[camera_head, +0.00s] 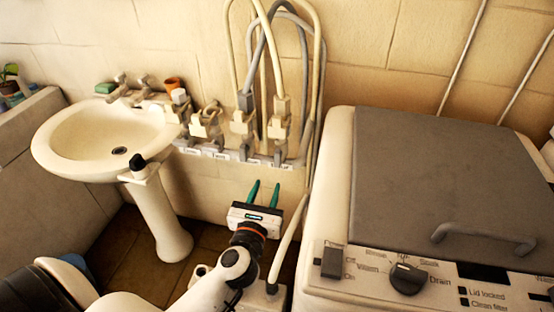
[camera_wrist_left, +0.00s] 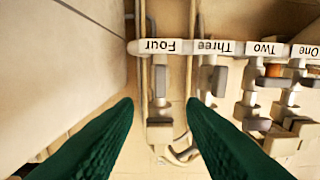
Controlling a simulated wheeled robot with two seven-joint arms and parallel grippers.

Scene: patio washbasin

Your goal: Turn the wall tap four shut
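Wall tap four (camera_head: 280,130) is the rightmost of the row of taps on the wall in the head view. In the left wrist view, which is upside down, its label "Four" (camera_wrist_left: 160,46) is on the white strip. The grey lever of tap four (camera_wrist_left: 160,80) lies in line with its pipe, between the fingertips as seen there. My left gripper (camera_head: 264,187) is open and empty, its green fingers pointing up below the strip in the head view. It also shows in the left wrist view (camera_wrist_left: 160,103), with no visible contact. My right gripper is not in view.
Taps three (camera_wrist_left: 213,85), two and one sit close beside tap four, with hoses (camera_head: 262,50) looping above. A washing machine (camera_head: 335,190) with a grey lid stands close at the right. A washbasin (camera_head: 60,160) stands at the left.

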